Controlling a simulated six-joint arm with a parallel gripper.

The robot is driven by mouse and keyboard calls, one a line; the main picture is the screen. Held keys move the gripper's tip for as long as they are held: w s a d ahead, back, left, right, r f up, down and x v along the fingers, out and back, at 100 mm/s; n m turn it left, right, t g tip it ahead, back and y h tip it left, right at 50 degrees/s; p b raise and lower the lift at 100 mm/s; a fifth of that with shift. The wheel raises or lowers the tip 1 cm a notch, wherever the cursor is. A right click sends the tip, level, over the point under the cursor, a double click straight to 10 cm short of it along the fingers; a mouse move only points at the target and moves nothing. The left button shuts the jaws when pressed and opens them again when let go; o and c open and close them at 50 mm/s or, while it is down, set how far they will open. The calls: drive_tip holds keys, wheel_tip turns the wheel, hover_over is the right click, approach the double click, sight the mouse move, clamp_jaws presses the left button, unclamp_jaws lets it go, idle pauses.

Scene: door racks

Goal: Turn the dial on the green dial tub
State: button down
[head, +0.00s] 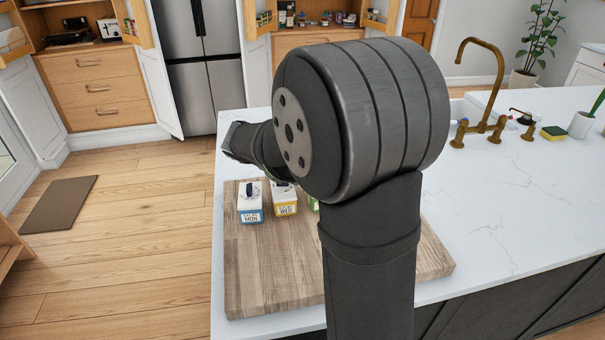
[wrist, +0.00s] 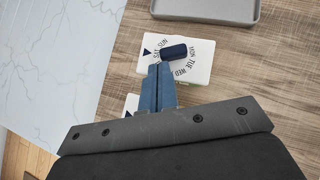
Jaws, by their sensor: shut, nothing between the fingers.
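In the head view a slim green part of a tub (head: 313,205) shows beside my arm, which hides most of it. The wrist view shows a white tub lid (wrist: 200,68) from above, with day names around a dark blue dial knob (wrist: 174,51) and a black triangle on the left.
A blue MON tub (head: 250,203) and a yellow WED tub (head: 284,199) stand on the wooden board (head: 265,275). Another white lid (wrist: 131,103) is partly hidden left of my fingers. A grey tray (wrist: 210,9) lies past the lid.

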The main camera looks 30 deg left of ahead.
drive_tip(key=shift+d, duration=0.1)
idle(0.4)
drive_tip(key=shift+d, duration=0.75)
drive_tip(key=s, duration=0.1)
drive_tip(key=s+a, duration=0.2)
drive_tip(key=s, duration=0.1)
drive_tip(key=shift+s, duration=0.1)
drive_tip(key=v, duration=0.9)
drive_tip(key=x, duration=0.4)
drive_tip(key=w+r+x, duration=0.1)
drive_tip(key=x, duration=0.3)
drive_tip(key=w+x, duration=0.1)
drive_tip(key=x, duration=0.3)
drive_tip(key=shift+r, duration=0.45)
drive_tip(key=shift+a+m+h, duration=0.1)
drive_tip(key=shift+m+h, duration=0.2)
